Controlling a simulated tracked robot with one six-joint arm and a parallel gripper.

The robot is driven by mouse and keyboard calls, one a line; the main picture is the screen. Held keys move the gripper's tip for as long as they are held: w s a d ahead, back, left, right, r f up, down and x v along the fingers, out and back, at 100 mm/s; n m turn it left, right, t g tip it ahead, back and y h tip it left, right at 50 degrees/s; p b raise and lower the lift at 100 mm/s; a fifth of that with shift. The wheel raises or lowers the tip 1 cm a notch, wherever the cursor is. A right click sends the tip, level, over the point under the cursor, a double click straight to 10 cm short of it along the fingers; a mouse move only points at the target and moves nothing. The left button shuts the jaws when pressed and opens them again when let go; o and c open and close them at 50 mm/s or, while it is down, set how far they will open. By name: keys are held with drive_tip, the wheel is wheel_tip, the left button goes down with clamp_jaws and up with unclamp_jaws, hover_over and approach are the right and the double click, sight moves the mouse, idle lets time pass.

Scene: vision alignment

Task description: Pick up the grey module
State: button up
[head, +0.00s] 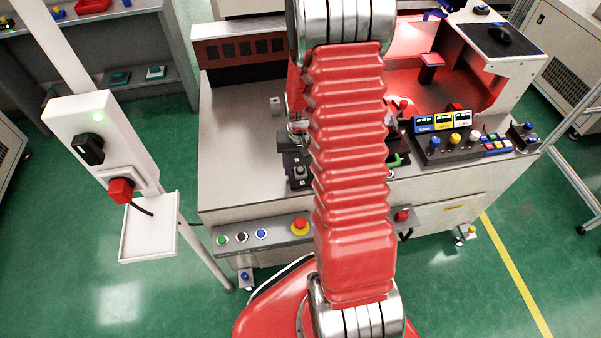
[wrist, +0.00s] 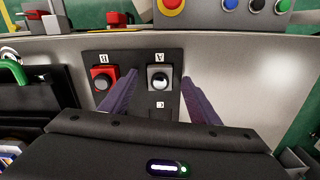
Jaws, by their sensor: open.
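The grey module (wrist: 160,77) is a small grey block with a dark round top. It sits on a black plate (wrist: 140,60) beside a red module (wrist: 102,78). My gripper (wrist: 159,78) is open in the wrist view, with one purple finger on each side of the grey module in the picture. I cannot tell whether the fingers touch it or how high they are. In the head view the grey module (head: 300,172) shows just left of my red arm, which hides the red module and most of my gripper.
The front panel (head: 270,234) carries several coloured buttons and a red-and-yellow stop button (head: 300,225). A black control box (head: 447,147) stands on the right of the bench. A green-handled part (wrist: 12,68) lies left in the wrist view.

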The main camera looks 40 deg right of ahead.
sight(299, 169)
drive_tip(key=shift+c, duration=0.2)
drive_tip(key=c, duration=1.2)
wheel_tip(299, 169, up, 10)
drive_tip(key=shift+w+a+r, duration=0.1)
drive_tip(key=shift+a, duration=0.1)
idle(0.6)
